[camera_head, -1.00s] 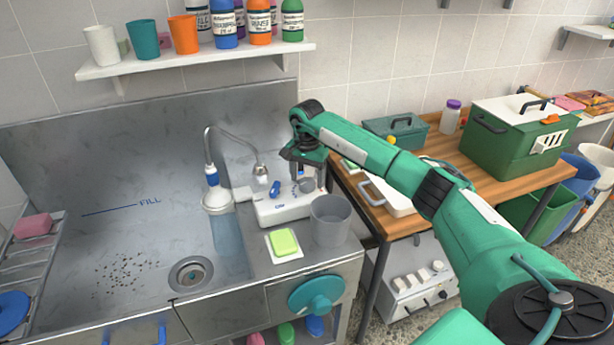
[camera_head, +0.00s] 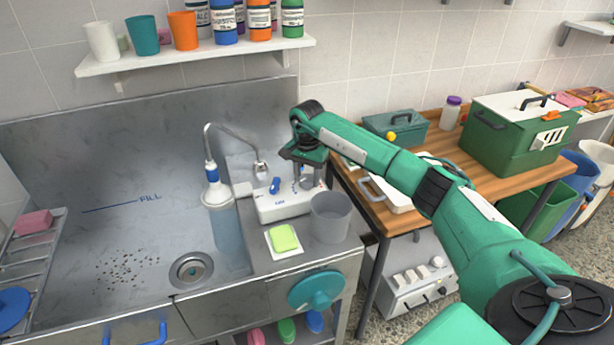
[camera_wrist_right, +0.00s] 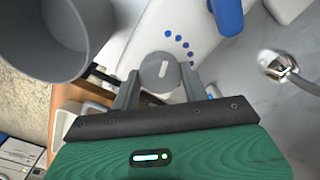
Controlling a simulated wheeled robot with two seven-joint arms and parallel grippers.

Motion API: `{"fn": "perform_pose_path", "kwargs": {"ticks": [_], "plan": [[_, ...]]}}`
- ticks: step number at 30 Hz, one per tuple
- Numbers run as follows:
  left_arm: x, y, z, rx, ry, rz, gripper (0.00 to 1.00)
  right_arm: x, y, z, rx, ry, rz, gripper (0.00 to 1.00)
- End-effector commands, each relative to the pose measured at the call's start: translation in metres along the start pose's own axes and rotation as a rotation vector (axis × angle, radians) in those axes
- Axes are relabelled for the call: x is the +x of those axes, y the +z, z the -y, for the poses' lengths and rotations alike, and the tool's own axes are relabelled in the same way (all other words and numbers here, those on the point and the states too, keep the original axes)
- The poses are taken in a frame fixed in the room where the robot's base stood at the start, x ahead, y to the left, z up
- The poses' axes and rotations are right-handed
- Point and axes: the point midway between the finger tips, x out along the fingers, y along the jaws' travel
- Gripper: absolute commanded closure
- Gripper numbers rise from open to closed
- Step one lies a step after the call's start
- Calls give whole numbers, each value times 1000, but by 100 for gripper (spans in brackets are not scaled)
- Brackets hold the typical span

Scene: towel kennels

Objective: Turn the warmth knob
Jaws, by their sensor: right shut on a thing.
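The warmth knob (camera_wrist_right: 160,72) is a grey round knob with a pale pointer mark. It sits on the white control box (camera_head: 290,205), beside an arc of blue dots. My right gripper (camera_wrist_right: 160,85) points down at the box, with one finger on each side of the knob, shut on it. In the head view the right gripper (camera_head: 304,178) largely hides the knob. A blue lever (camera_head: 275,186) stands on the same box and also shows in the right wrist view (camera_wrist_right: 227,14). My left gripper is out of view.
A grey cup (camera_head: 330,218) stands close in front of the box. A green soap (camera_head: 284,238) lies on a white pad. The faucet (camera_head: 235,130) and steel basin (camera_head: 110,240) are at left. A wooden table (camera_head: 470,165) with bins is at right.

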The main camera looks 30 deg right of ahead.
Motion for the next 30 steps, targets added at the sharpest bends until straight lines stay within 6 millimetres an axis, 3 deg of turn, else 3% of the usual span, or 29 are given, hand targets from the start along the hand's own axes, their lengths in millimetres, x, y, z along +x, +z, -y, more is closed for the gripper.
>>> {"fn": "perform_pose_path", "kwargs": {"ticks": [8,30], "plan": [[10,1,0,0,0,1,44,1,-1,0,163,-1,-2,78],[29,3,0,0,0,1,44,0,-1,0,860,-2,-1,78]]}}
